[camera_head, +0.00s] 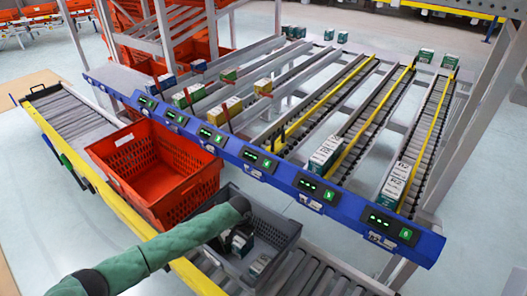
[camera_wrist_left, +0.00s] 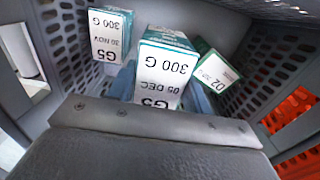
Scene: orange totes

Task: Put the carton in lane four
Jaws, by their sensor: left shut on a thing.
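My left gripper (camera_wrist_left: 163,88) is down inside the dark grey tote (camera_head: 284,222) in the head view. Its blue fingers are shut on a white and teal carton (camera_wrist_left: 166,68) marked G5, 05 DEC, 300 G. A second carton (camera_wrist_left: 109,35), marked G5, 30 NOV, stands to its left in the wrist view; a green and white one (camera_wrist_left: 217,72) leans to its right. In the head view my wrist covers the fingertips. Lane four, taken as fourth from the left, has a lit display (camera_head: 257,160); its front end looks empty. My right gripper is out of view.
An orange tote (camera_head: 150,165) stands left of the grey tote on the conveyor. The blue rack beam (camera_head: 285,178) runs behind both. A white carton (camera_head: 325,155) stands in lane five and another (camera_head: 396,185) in lane six. Cartons in other colours stand in the left lanes.

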